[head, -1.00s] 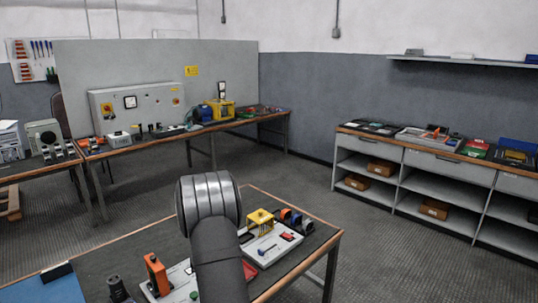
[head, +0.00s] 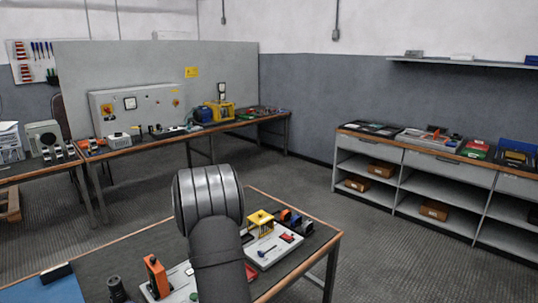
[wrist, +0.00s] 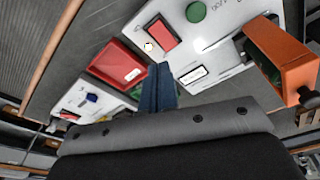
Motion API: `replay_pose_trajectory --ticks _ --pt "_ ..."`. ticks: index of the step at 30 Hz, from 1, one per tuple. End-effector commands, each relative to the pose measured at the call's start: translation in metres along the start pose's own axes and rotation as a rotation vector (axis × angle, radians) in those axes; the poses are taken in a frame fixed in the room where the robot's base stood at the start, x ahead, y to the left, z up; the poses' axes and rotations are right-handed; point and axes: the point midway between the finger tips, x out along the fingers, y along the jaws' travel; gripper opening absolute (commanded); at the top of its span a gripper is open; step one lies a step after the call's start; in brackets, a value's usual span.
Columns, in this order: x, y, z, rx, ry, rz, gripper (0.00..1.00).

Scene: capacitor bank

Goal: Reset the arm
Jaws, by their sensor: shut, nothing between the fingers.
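My gripper (wrist: 160,72) shows in the wrist view with its dark blue fingers together and nothing between them. It hangs above the bench, over the area between a red tray (wrist: 118,66) and a white panel (wrist: 225,50) with a red block and a green button. I cannot tell the exact height of the fingertips. In the head view my own arm covers the middle of the near bench (head: 110,255), and the gripper is hidden.
An orange block (head: 156,276) stands left of my arm; it also shows in the wrist view (wrist: 280,62). A blue mat (head: 58,289) lies at front left. The air above the bench is open.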

Motion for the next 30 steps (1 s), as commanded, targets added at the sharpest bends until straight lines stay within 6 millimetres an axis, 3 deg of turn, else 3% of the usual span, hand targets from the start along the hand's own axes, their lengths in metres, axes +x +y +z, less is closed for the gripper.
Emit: replay_pose_trajectory --ticks 18,30 --pt "-0.057 -0.013 -0.001 -0.530 0.012 0.027 0.00" --pt "-0.065 -0.014 0.000 -0.619 0.010 0.032 0.00"
